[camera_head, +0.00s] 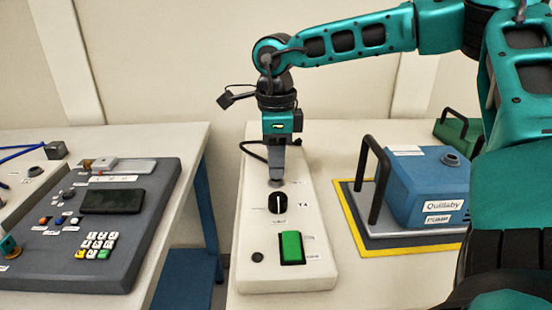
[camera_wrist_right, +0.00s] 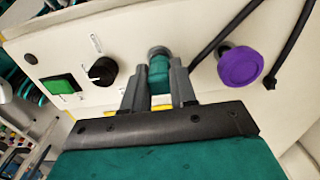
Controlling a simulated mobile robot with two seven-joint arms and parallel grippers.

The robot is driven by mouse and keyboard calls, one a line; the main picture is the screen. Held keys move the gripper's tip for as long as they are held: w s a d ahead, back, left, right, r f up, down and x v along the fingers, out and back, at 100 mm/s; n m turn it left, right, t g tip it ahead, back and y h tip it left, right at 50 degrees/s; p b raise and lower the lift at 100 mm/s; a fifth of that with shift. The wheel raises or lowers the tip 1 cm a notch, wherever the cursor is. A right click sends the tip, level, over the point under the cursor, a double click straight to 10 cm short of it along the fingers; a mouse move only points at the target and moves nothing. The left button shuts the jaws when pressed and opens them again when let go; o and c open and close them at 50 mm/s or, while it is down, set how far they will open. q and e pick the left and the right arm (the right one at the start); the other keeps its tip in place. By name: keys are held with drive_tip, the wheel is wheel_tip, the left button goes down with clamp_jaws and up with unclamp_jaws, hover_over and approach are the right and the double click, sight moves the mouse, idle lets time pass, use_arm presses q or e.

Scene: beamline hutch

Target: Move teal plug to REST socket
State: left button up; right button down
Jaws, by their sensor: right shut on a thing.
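My right gripper (camera_head: 277,176) points down over the white panel (camera_head: 252,270), above its black dial. In the right wrist view the gripper (camera_wrist_right: 161,88) is shut on the teal plug (camera_wrist_right: 160,70). A grey ring shows at the plug's far end, close to the panel face. I cannot tell whether the plug is seated in a socket or just off it. In the head view the fingers hide the plug. No REST label is readable, so I cannot pick out that socket. My left gripper is not in view.
A purple knob or plug (camera_wrist_right: 240,66) and black cables stand beside the gripper. The panel also has a black dial (camera_head: 277,202) and a green switch (camera_head: 292,247). A blue pump (camera_head: 425,187) stands right; a grey console (camera_head: 105,260) lies left across a gap.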

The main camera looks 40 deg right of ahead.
drive_tip(key=shift+f, duration=0.2)
drive_tip(key=c, duration=1.2)
unclamp_jaws()
drive_tip(key=o, duration=0.4)
wheel_tip(320, 180, up, 13)
drive_tip(key=p, duration=0.3)
